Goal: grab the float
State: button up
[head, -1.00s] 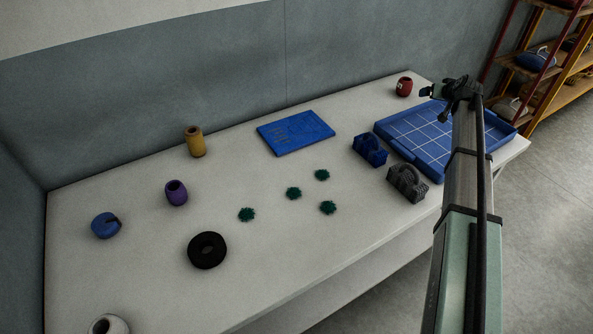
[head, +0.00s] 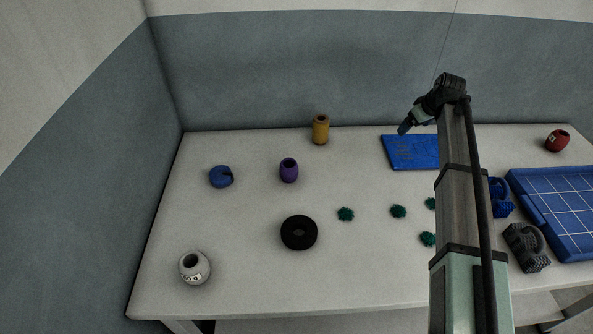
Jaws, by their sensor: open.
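Several float-like pieces stand on the table, and I cannot tell for sure which is the float. A white round one with a hole and a label (head: 195,267) sits at the front left. A purple barrel-shaped one (head: 289,171) and a yellow cylinder (head: 320,130) stand farther back. A red one with a label (head: 557,140) is at the far right. A blue round piece with a dark slot (head: 221,177) lies at the left. My gripper (head: 404,129) is open, above the table's back part near the blue board, apart from all of these.
A black ring (head: 299,233) and several green tufts (head: 398,211) lie mid-table. A blue board (head: 408,153) is at the back. A blue gridded tray (head: 557,205), a blue block (head: 501,197) and a grey block (head: 526,246) are at the right. Walls stand behind and left.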

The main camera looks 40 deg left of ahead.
jog(key=s+a+n+g+h, duration=0.2)
jog(key=s+a+n, duration=0.3)
jog(key=s+a, duration=1.05)
jog(key=r+n+g+h, duration=0.1)
jog(key=n+h, duration=0.1)
jog(key=n, duration=0.2)
send_over(289, 170)
jog(key=w+a, duration=0.1)
notch_tip(289, 170, down, 7)
jog(key=shift+a+f, duration=0.1)
jog(key=shift+a, duration=0.05)
jog(key=shift+w+a+f, duration=0.1)
jog(key=shift+w+f, duration=0.05)
jog(key=shift+f, duration=0.9)
jog(key=shift+w+a+f, duration=0.1)
jog(key=shift+f, duration=0.9)
jog(key=shift+w+a+f, duration=0.1)
jog(key=shift+w+f, duration=0.05)
jog(key=shift+f, duration=0.9)
jog(key=c, duration=1.1)
jog(key=shift+r, duration=0.1)
